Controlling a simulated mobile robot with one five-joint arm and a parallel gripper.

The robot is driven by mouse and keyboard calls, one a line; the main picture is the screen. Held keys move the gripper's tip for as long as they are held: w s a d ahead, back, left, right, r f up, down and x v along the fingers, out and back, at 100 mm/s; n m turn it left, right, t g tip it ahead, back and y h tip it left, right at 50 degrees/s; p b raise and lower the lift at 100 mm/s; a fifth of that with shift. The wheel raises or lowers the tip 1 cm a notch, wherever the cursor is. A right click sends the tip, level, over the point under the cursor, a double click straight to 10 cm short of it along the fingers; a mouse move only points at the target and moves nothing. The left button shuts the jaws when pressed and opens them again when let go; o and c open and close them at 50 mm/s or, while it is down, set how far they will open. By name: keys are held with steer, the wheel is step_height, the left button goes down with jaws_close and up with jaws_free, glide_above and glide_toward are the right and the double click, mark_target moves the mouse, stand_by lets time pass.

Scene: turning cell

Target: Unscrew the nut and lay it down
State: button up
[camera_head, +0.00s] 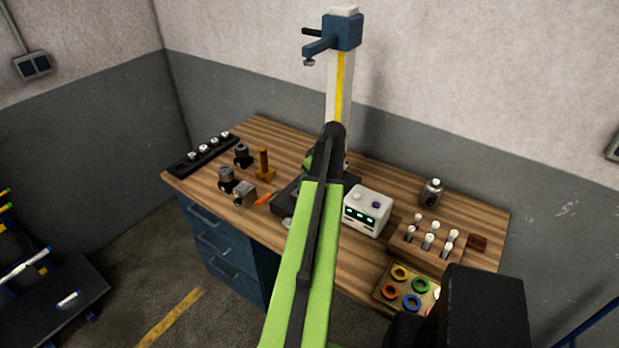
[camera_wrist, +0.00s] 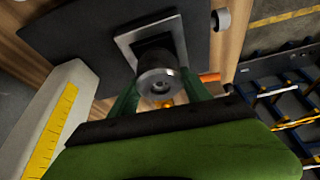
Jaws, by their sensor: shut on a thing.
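A grey round metal part (camera_wrist: 158,78), which looks like the nut, has a small hole in its face. It sits on a darker cylinder over a pale square plate (camera_wrist: 178,36) on a dark base. My gripper (camera_wrist: 160,86) has its green fingers on either side of this part and is shut on it. I cannot tell how far it is unscrewed. A small brass-coloured thing (camera_wrist: 167,104) shows just below it. In the head view my arm hides the part and most of the gripper over the dark base (camera_head: 287,198).
The wooden bench (camera_head: 395,200) carries a tall blue-and-white stand (camera_head: 341,80), a white control box (camera_head: 367,211), a rack of pins (camera_head: 424,250) and a tray of coloured rings (camera_head: 382,294). At left are a black strip (camera_head: 183,168), dark cylinders and a brown post (camera_head: 263,160).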

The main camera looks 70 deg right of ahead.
steer(key=shift+s+a+f, duration=0.1)
steer(key=shift+s, duration=0.05)
steer(key=shift+n, duration=0.5)
steer(key=shift+r+p, duration=1.05)
steer(key=shift+r, duration=0.05)
step_height(320, 180, up, 5)
steer(key=p, duration=0.5)
steer(key=shift+r, duration=0.1)
